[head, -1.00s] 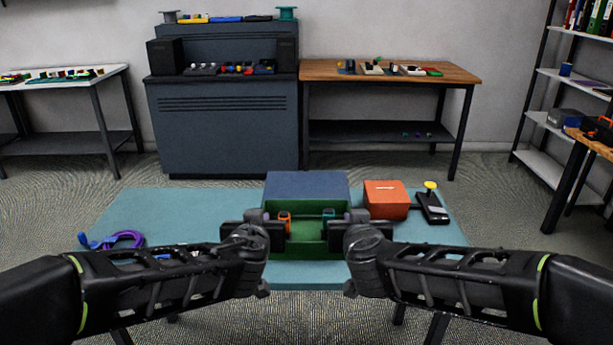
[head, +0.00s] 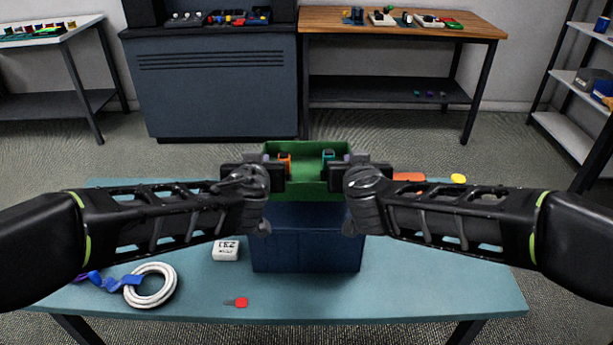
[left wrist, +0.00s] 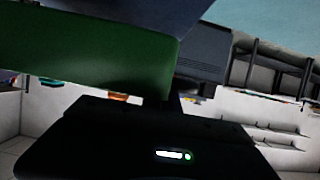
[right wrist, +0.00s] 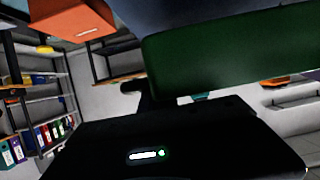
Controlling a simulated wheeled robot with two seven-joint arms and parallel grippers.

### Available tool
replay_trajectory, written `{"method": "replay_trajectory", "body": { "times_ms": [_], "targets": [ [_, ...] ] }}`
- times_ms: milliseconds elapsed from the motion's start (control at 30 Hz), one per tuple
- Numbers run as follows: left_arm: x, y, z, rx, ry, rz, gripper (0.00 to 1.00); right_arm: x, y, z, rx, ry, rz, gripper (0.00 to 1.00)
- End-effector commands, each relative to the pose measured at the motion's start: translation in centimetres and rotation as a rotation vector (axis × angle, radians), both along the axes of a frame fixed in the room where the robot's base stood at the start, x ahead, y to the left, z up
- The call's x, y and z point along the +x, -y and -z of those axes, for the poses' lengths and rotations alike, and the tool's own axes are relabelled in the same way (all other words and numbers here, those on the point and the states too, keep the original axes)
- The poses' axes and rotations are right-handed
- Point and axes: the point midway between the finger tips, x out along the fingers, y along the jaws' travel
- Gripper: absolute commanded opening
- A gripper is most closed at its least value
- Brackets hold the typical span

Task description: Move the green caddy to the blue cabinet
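The green caddy (head: 305,190) is held up between my two grippers in the middle of the head view, above a dark blue box (head: 305,245) on the table. An orange item and a teal item show inside it. My left gripper (head: 266,172) is shut on its left end and my right gripper (head: 350,172) on its right end; the fingertips are largely hidden. Its green wall also fills part of the left wrist view (left wrist: 90,65) and right wrist view (right wrist: 230,55). The slate-blue cabinet (head: 215,100) stands on the floor beyond the table, with dark gear on top.
The teal table (head: 420,285) lies below my arms. It holds a white cable coil (head: 150,286), a white block (head: 226,250), a red-ended piece (head: 240,302) and an orange box (head: 408,177), partly hidden. A wooden bench (head: 400,22) stands right of the cabinet. Floor lies between.

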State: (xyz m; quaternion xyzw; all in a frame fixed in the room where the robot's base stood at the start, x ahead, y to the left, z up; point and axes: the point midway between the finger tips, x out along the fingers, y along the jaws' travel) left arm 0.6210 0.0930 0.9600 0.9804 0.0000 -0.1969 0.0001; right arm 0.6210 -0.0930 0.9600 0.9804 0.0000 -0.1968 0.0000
Motion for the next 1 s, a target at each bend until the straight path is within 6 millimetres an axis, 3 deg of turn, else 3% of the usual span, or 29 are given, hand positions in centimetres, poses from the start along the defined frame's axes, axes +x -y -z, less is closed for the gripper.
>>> {"method": "replay_trajectory", "body": {
  "times_ms": [567, 1000],
  "targets": [
    [0.0, 0.0, -0.1, -0.001, 0.005, 0.0, 0.0, 0.0, 0.0, -0.1, 0.0, 0.005, 0.0, 0.0],
    [0.0, 0.0, 1.9, -0.001, 0.005, 0.0, 0.0, 0.0, 0.0, 1.9, 0.0, 0.005, 0.0, 0.0]
  ]
}}
